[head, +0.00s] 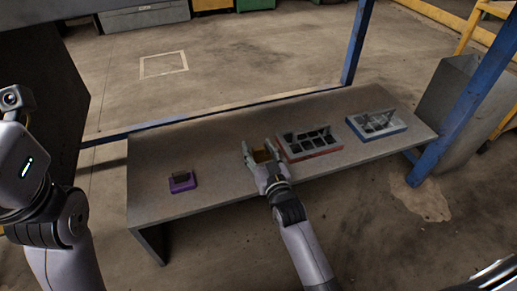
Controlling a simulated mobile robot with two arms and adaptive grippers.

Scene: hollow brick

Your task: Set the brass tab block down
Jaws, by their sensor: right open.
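The brass tab block (262,156) is a small golden-brown piece on the grey bench (218,200), left of the red-based hollow brick. My right gripper (261,153) reaches in from below, its jaws open on either side of the block. Whether a finger touches the block is too small to tell, and part of it is hidden by the gripper. My left arm shows at the left edge; its gripper is not visible.
A purple block (182,183) with a dark top sits on the bench's left. A red-based hollow brick (309,143) stands right of my gripper, a blue-based one (376,125) further right. A blue post (356,45) rises behind. The bench's front left is clear.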

